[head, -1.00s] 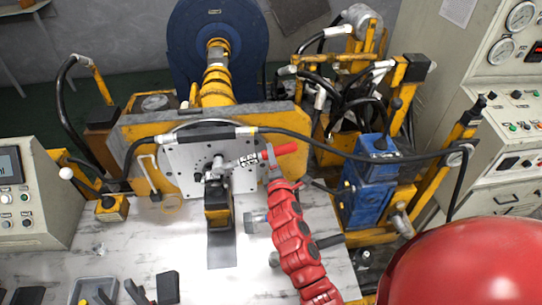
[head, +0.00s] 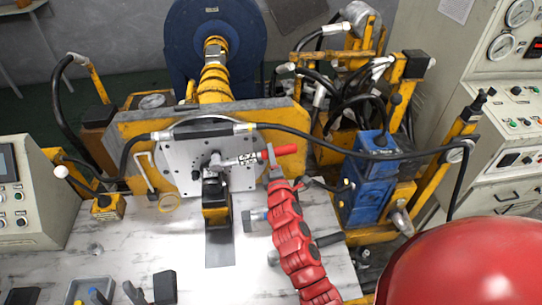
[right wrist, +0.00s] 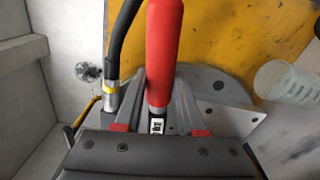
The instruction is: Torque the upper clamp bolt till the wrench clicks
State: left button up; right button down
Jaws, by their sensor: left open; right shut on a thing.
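The torque wrench has a red handle (head: 285,150) and a silver shaft (head: 240,160) with dark markings. The upper clamp bolt is too small to make out under the wrench head. My left gripper (head: 150,289) is at the bottom left, open and empty, away from the clamp.
A black hose (head: 340,147) crosses just above the wrench. A blue block (head: 368,185) stands right of my right arm. A grey control box (head: 30,205) stands left. The white tabletop (head: 130,235) is mostly clear.

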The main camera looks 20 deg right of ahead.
jog(key=shift+d+f+m+b, duration=0.2)
jog(key=shift+f+m+b, duration=0.4)
jog(key=shift+f+b, duration=0.3)
jog(key=shift+f, duration=0.15)
jog(key=shift+f+m+b, duration=0.9)
jog(key=shift+f+b, duration=0.35)
jog(key=shift+b, duration=0.35)
jog(key=shift+a+f+m+b, duration=0.2)
jog(key=shift+f+m+b, duration=0.6)
jog(key=shift+f+b, duration=0.75)
jog(key=shift+b, duration=0.3)
jog(key=shift+r, duration=0.4)
jog(key=shift+f, duration=0.15)
